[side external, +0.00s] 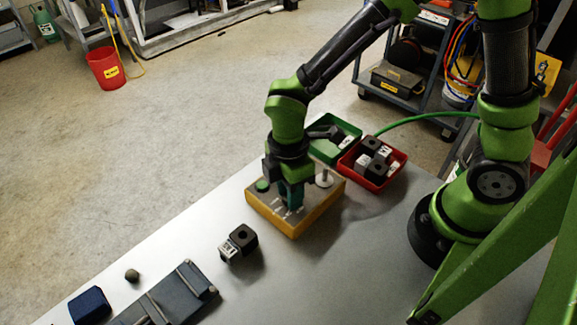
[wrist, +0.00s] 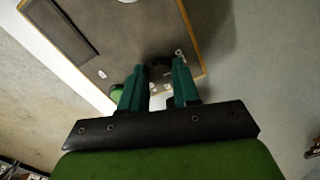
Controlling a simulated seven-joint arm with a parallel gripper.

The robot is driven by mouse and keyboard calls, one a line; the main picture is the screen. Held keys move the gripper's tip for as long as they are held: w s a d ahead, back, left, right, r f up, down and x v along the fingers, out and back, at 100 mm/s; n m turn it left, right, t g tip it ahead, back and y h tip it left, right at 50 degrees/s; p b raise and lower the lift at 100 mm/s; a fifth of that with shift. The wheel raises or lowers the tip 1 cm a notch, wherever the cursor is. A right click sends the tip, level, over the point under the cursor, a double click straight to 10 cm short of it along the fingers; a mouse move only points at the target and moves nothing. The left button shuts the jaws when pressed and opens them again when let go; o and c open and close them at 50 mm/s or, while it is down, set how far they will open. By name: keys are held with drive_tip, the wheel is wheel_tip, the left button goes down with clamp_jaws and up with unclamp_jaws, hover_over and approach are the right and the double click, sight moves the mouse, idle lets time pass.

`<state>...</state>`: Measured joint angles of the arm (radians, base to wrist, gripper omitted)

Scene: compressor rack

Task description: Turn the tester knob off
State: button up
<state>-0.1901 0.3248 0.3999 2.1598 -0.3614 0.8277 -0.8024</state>
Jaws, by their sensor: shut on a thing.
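The tester (side external: 319,213) is a box with yellow-orange sides standing on the metal table. Its grey-brown top panel (wrist: 130,40) fills the upper middle of the wrist view. My gripper (side external: 291,208) points down over the tester's top, with teal fingers. In the wrist view my gripper (wrist: 160,82) has a finger on each side of a dark round knob (wrist: 160,70) and is shut on it. The knob's pointer direction is not clear. A green button (side external: 262,186) sits at the tester's left corner, and a pale round-topped post (side external: 324,179) at its far right.
A green bin (side external: 322,153) and a red bin (side external: 397,179) holding dark blocks stand behind the tester. A black and white block (side external: 240,240) lies in front left. A dark rail fixture (side external: 170,300), a blue block (side external: 89,306) and a small round thing (side external: 132,275) are nearer the front.

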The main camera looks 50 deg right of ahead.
drive_tip(key=shift+n, duration=0.5)
drive_tip(key=o, duration=1)
drive_tip(key=shift+o, duration=0.2)
wheel_tip(320, 180, up, 17)
drive_tip(key=shift+w, duration=0.3)
drive_tip(key=s+d+r+m+t+y, duration=0.1)
drive_tip(key=s+d+m+t, duration=0.1)
drive_tip(key=d+m, duration=0.5)
drive_tip(key=s+d+r+m+t, duration=0.1)
drive_tip(key=s+d+m+t, duration=0.2)
drive_tip(key=m, duration=0.9)
drive_tip(key=d+t, duration=0.2)
drive_tip(key=d, duration=0.2)
drive_tip(key=shift+d+r+m+t+y, duration=0.2)
drive_tip(key=shift+m+t+y, duration=0.1)
drive_tip(key=shift+m+y, duration=0.1)
